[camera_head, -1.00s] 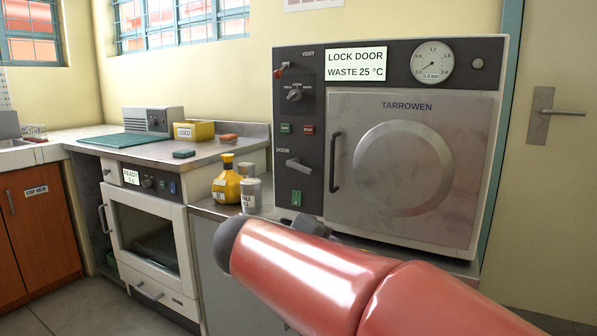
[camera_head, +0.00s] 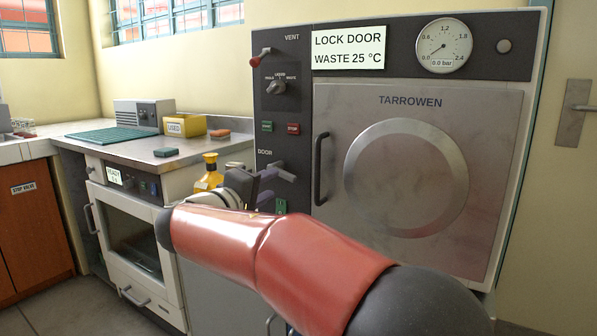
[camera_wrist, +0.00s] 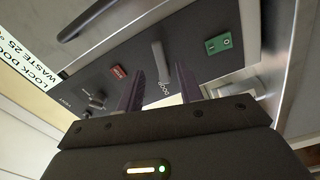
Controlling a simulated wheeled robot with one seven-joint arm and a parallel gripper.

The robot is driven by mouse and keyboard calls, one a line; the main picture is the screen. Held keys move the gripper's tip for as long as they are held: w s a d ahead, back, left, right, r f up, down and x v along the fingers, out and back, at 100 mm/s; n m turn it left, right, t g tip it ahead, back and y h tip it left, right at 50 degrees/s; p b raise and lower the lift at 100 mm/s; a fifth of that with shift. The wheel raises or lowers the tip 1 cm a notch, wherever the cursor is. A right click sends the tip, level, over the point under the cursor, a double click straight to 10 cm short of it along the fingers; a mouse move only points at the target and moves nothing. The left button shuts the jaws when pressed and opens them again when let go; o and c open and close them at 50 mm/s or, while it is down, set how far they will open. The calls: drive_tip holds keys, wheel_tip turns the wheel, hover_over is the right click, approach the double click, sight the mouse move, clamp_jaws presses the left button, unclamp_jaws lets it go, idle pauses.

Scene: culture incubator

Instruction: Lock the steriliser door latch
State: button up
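The steriliser stands at the right in the head view, its door (camera_head: 487,150) shut against the body. The door latch, a grey lever (camera_head: 281,172), sits on the dark panel beside the DOOR label and tilts down to the right. In the wrist view the latch (camera_wrist: 159,60) lies ahead, between my two finger lines. My gripper (camera_head: 266,186) is close in front of the panel, just below and left of the latch. In the wrist view my gripper (camera_wrist: 160,70) is open, its dark fingers apart with nothing held. Whether a finger touches the latch I cannot tell.
The display (camera_head: 348,48) reads LOCK DOOR, WASTE 25 °C; the gauge (camera_head: 444,46) reads 0.0 bar. The vent lever (camera_head: 262,57), a red button (camera_head: 293,128) and green buttons share the panel. A yellow bottle (camera_head: 209,174) stands left, partly behind my arm.

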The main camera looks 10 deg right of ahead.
sight(285, 176)
drive_tip(key=p+x, duration=0.1)
drive_tip(key=x, duration=0.6)
drive_tip(key=shift+w+d, duration=0.25)
drive_tip(key=shift+w, duration=0.05)
clamp_jaws()
